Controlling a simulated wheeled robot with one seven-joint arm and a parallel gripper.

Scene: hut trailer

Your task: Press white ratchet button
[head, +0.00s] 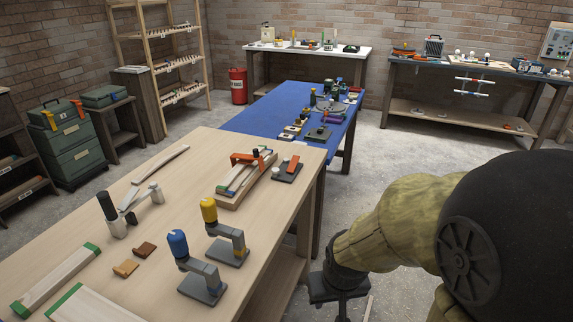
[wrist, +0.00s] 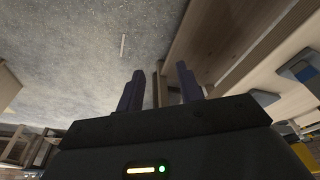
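I cannot make out a white ratchet button for certain in either view. On the wooden bench (head: 70,232), in the head view, stands a black-handled tool (head: 108,207) with a white lower part and a pale arm with upright pegs. My gripper (wrist: 160,78) is open in the wrist view, its two dark fingers apart with nothing between them. In the head view its dark body (head: 340,284) hangs beyond the bench's right edge, over the floor, apart from everything on the bench. Its fingertips are not clear there.
A blue-capped lever stand (head: 205,280) and a yellow-capped one (head: 228,250) stand near the bench's right edge. A wooden tray (head: 233,199) with an orange clamp lies farther back. A blue table (head: 265,113) adjoins behind. Concrete floor (head: 400,150) lies open between the tables.

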